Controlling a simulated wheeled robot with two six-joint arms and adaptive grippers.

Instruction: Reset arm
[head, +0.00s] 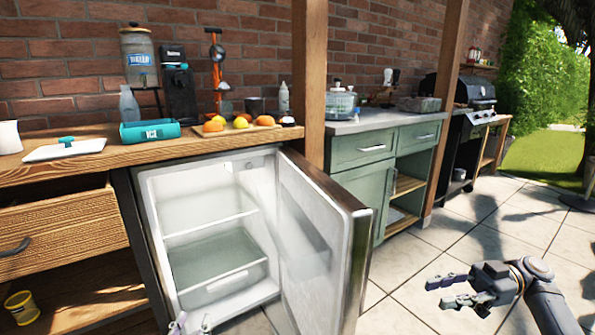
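My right gripper (447,292) is at the lower right, over the paved floor. Its fingers point left, are apart, and have nothing between them. The tips of my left gripper (191,325) show at the bottom edge, in front of the lower part of the open mini fridge (155,222). These tips are apart and I see nothing held. The rest of the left gripper is out of view. The fridge door (325,245) stands open to the right, and its shelves look empty.
A wooden counter (150,152) carries a teal ice box (150,131), a white cutting board (62,149) and a tray of fruit. Its drawer (60,235) is partly open. A green cabinet (358,185) and a grill (465,90) stand right. Paving beside my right gripper is clear.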

